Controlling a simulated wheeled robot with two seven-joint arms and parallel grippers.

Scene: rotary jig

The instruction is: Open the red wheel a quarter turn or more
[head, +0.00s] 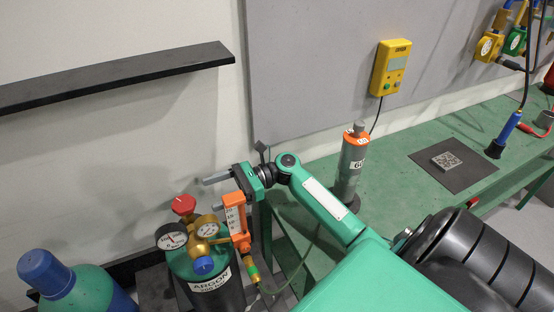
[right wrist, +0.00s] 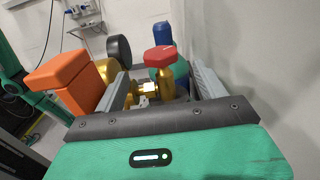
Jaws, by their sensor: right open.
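The red wheel (head: 183,204) sits on top of the brass regulator (head: 207,229) on the argon cylinder (head: 215,282). My right gripper (head: 212,178) is in the air just above and to the right of the wheel, apart from it, with its fingers pointing left. In the right wrist view the red wheel (right wrist: 160,57) shows ahead, between the two spread grey fingers (right wrist: 160,78), with its brass stem below it. The fingers are open and empty. My left gripper is not in view.
Two gauges, one with a white face (head: 171,237), and an orange flow meter (head: 236,217) crowd the regulator. A blue-capped cylinder (head: 45,272) stands at the left. A green bench (head: 400,190) holds a grey-orange canister (head: 352,165). A black shelf (head: 120,75) juts from the wall.

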